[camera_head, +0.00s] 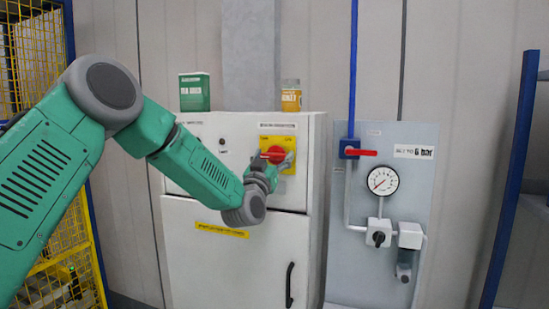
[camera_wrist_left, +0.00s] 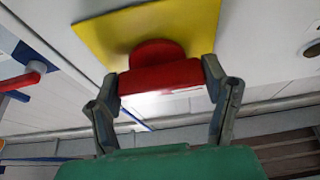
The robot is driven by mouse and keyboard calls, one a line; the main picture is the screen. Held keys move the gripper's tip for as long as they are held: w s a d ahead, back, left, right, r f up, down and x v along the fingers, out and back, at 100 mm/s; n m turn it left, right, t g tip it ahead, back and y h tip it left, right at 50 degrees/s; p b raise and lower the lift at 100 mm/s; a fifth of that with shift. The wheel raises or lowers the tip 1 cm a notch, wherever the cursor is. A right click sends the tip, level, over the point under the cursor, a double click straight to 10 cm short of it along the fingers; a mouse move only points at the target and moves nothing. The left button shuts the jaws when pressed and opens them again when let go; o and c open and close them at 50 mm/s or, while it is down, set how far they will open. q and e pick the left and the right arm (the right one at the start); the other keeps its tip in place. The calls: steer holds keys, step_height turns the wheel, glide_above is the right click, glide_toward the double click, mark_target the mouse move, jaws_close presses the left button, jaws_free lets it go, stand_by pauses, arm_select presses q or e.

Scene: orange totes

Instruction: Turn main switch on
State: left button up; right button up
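The main switch is a red rotary handle (camera_head: 274,154) on a yellow plate (camera_head: 290,143), high on the right of a white cabinet's front. My left gripper (camera_head: 270,169) is at the switch, reaching in from the lower left and hiding part of it. In the left wrist view, the red handle (camera_wrist_left: 160,77) lies between the two fingertips of my left gripper (camera_wrist_left: 160,82), which appear to touch its ends. The yellow plate (camera_wrist_left: 100,37) is behind it. My right gripper is not in view.
The white cabinet (camera_head: 225,270) has a black door handle (camera_head: 290,285). A green box (camera_head: 194,92) and a yellow-labelled jar (camera_head: 291,96) stand on top. To the right is a grey panel with a gauge (camera_head: 383,180) and a red valve lever (camera_head: 361,153). Yellow fencing (camera_head: 40,50) is left.

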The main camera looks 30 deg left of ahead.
arm_select(q)
steer(key=shift+a, duration=0.2)
steer(key=shift+d+m+h, duration=0.3)
steer(key=shift+m+h, duration=0.1)
steer(key=shift+m, duration=0.2)
steer(key=m+h+b, duration=0.1)
steer(key=m+h, duration=0.1)
steer(key=m, duration=0.2)
steer(key=shift+a+f+b, duration=0.1)
steer(key=shift+b, duration=0.25)
steer(key=m+h+b, duration=0.1)
steer(key=m+h, duration=0.1)
steer(key=m, duration=0.1)
steer(key=m+h+b, duration=0.1)
steer(key=m, duration=0.3)
steer(key=shift+m+g+h, duration=0.3)
steer(key=shift+g+h, duration=0.1)
steer(key=m+g, duration=0.1)
steer(key=m, duration=0.1)
steer(key=m+h+b, duration=0.1)
steer(key=m, duration=0.2)
steer(key=shift+g, duration=0.4)
steer(key=shift+f+m+g+h+b, duration=0.1)
steer(key=shift+m+g+h+b, duration=0.4)
steer(key=shift+m, duration=1.9)
steer(key=shift+g, duration=0.4)
